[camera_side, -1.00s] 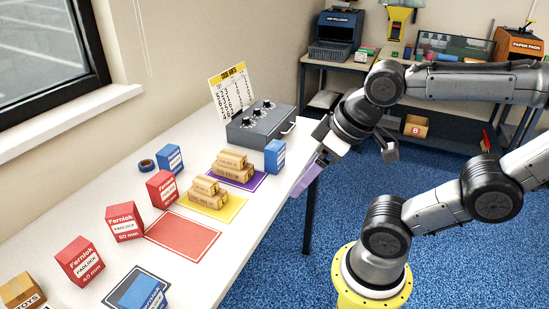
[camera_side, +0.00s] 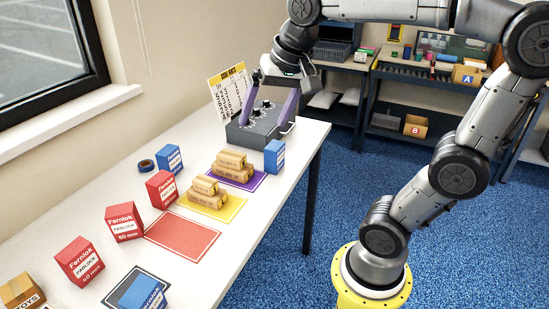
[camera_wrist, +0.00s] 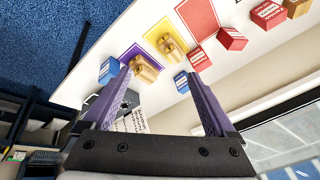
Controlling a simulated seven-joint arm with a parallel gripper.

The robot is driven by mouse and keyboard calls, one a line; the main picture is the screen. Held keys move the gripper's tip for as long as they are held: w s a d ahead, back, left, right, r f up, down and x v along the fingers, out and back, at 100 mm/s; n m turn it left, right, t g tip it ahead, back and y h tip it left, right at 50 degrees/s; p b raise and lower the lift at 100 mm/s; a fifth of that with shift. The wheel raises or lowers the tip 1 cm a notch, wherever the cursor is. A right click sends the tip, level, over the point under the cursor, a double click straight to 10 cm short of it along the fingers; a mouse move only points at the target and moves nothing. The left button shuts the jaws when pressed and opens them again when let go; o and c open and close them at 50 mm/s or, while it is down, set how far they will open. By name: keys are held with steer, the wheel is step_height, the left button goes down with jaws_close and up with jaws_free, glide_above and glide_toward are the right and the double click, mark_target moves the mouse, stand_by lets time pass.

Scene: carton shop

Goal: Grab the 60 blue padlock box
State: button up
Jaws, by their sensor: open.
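Three blue boxes are in the side view, and I cannot read a 60 on any of them. One blue box (camera_side: 169,159) stands at the back by the wall, near a tape roll. Another blue box (camera_side: 274,156) stands at the right table edge beside the purple mat. A third blue box (camera_side: 143,293) is on the dark blue mat at the front. The wrist view shows the wall-side blue box (camera_wrist: 181,83) and the edge blue box (camera_wrist: 108,70). My gripper (camera_side: 265,123) is open and empty, above the grey control box, fingers pointing down, apart from the blue boxes.
The grey control box (camera_side: 257,131) with knobs stands under my gripper, with a sign card (camera_side: 229,90) behind. Red boxes (camera_side: 124,222) line the wall side. Brown stacked packs sit on the purple mat (camera_side: 259,183) and yellow mat (camera_side: 236,207). The red mat (camera_side: 182,237) is bare.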

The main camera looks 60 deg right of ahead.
steer(key=w+d+f+m+g, duration=0.1)
steer(key=w+d+m, duration=0.2)
steer(key=w+d, duration=0.3)
steer(key=m+g, duration=0.4)
steer(key=m, duration=0.2)
glide_above(274, 155)
steer(key=w+d, duration=0.2)
steer(key=d, duration=0.1)
steer(key=shift+y, duration=0.4)
steer(key=f, duration=1.3)
steer(key=shift+s+f, duration=0.25)
steer(key=shift+f, duration=0.1)
steer(key=shift+s+d+f, duration=0.1)
steer(key=shift+f, duration=0.15)
step_height(274, 155, down, 13)
steer(key=shift+d+f, duration=0.1)
jaws_close()
